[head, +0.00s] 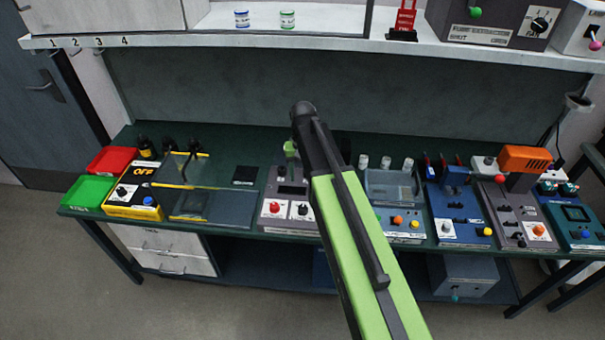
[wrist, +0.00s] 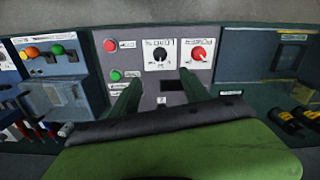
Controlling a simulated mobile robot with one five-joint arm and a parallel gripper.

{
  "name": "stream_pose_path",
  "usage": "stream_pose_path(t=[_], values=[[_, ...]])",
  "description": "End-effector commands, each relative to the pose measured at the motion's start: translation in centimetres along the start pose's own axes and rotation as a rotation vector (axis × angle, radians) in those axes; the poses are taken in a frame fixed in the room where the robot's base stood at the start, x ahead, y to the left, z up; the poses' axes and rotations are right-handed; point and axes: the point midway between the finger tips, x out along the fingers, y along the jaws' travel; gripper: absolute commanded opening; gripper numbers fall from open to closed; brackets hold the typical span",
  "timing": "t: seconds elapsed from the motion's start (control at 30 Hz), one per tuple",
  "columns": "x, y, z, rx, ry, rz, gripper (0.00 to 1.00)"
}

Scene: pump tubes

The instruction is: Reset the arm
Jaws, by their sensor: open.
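My arm (head: 350,220), with a green link and dark joints, reaches up across the middle of the head view. My gripper (wrist: 160,76) shows in the wrist view as two dark green fingers spread apart, with nothing between them. The fingers point toward a grey control box (wrist: 155,45) with a black dial, a red dial, red and green buttons. I cannot tell whether they touch it. In the head view the grey control box (head: 272,212) stands on the bench, partly hidden by my arm, and most of my gripper is hidden.
The dark green bench (head: 240,140) carries a yellow and black box (head: 133,200), a red tray (head: 112,160), a green tray (head: 88,192), a blue device (head: 455,212) and an orange-topped device (head: 523,158). A white shelf (head: 250,42) runs above. Floor in front is clear.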

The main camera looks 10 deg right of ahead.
Motion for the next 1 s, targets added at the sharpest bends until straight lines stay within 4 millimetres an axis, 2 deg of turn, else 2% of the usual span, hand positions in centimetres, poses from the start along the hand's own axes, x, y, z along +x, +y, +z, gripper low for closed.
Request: stream_pose_path(t=[0.3, 0.37, 0.43, 0.47, 0.6, 0.7, 0.8, 0.9, 1.0], values=[[0.1, 0.0, 0.0, 0.0, 0.0, 0.0, 0.54], [0.9, 0.0, 0.0, 0.0, 0.0, 0.0, 0.54], [2.6, 0.1, 0.2, 0.001, 0.0, 0.0, 0.54], [3.6, 0.2, 0.9, 0.001, 0.0, 0.0, 0.54], [7.8, 1.0, 6.3, -0.01, -0.001, 0.0, 0.54], [9.4, 1.5, 10.1, -0.037, -0.001, 0.0, 0.54], [9.6, 1.8, 13.1, -0.067, -0.001, 0.0, 0.54], [9.2, 1.9, 14.5, -0.095, -0.001, 0.0, 0.54], [9.2, 1.9, 14.4, -0.12, -0.001, 0.0, 0.54]])
